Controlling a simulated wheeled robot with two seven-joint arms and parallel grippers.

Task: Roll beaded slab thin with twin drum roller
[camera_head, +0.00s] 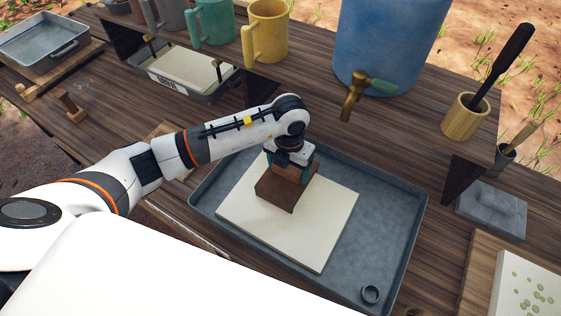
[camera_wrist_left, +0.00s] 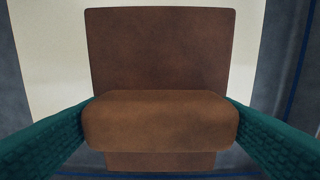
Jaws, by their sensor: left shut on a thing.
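A flat cream slab (camera_head: 320,225) lies in a large grey tray (camera_head: 405,215) in the middle of the bench. My left gripper (camera_head: 291,165) is shut on the lighter brown grip of a brown block tool (camera_head: 285,192). In the left wrist view the teal fingers are on both sides of the grip (camera_wrist_left: 160,120), with the darker block (camera_wrist_left: 160,48) beyond it. The block is over the slab; I cannot tell whether it touches. A pale slab with green dots (camera_head: 530,290) is at the lower right. At the back, a framed unit (camera_head: 185,85) holds a pale sheet. My right gripper is not in view.
A blue barrel (camera_head: 385,40) with a brass tap (camera_head: 353,95) stands behind. Mugs, including a yellow one (camera_head: 268,30), line the shelf. A wooden cup (camera_head: 465,116) and grey block (camera_head: 491,210) are at right.

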